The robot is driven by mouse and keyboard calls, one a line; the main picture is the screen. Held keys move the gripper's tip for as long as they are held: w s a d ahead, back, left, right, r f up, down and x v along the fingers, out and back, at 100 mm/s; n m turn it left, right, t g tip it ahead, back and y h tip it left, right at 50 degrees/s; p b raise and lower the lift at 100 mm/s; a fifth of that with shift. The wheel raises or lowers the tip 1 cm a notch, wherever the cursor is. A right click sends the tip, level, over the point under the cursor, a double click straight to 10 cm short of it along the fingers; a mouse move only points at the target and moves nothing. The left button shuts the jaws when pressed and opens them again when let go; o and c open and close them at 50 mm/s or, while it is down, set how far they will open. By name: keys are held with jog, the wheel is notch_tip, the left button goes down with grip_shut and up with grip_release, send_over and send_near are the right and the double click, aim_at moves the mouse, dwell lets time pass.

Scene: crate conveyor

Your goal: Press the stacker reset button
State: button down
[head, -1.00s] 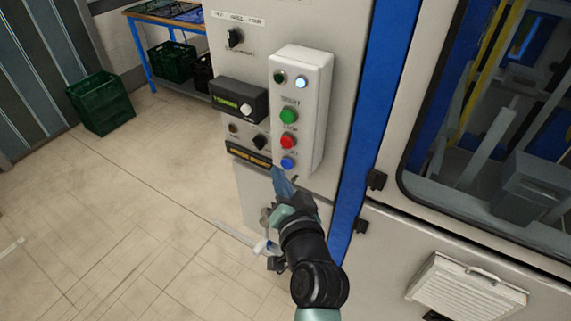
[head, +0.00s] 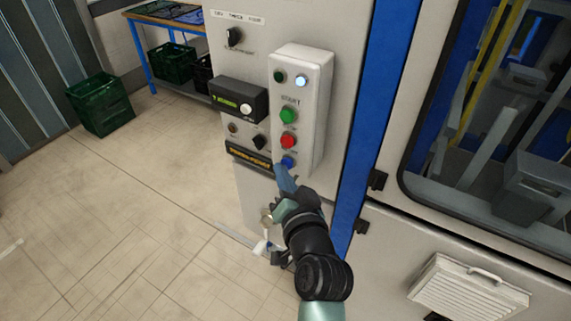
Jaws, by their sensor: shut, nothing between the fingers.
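A white button box (head: 312,100) is mounted on the grey control cabinet. It carries a green button (head: 288,116), a red button (head: 288,141) and, lowest, a blue button (head: 287,162). Two small lamps sit at its top, a dark one and a lit pale-blue one (head: 301,81). I cannot read which button is the stacker reset. My gripper (head: 281,168) is shut and empty. Its blue-grey fingertips are at the blue button's lower left and partly cover it. I cannot tell whether they touch it.
A black display unit (head: 239,99) with a white knob and rotary switches sits left of the box. A key with a tag (head: 264,235) hangs below. A blue cabinet post (head: 385,90) and a windowed door stand right.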

jog(key=shift+w+d, duration=0.15)
dwell(0.5)
jog(key=shift+s+a, duration=0.5)
jog(key=shift+s, duration=0.2)
jog(key=s+a+p, duration=0.1)
jog(key=s, duration=0.1)
jog(key=s+a+p, duration=0.1)
jog(key=s+a, duration=0.1)
dwell(0.3)
dwell(0.7)
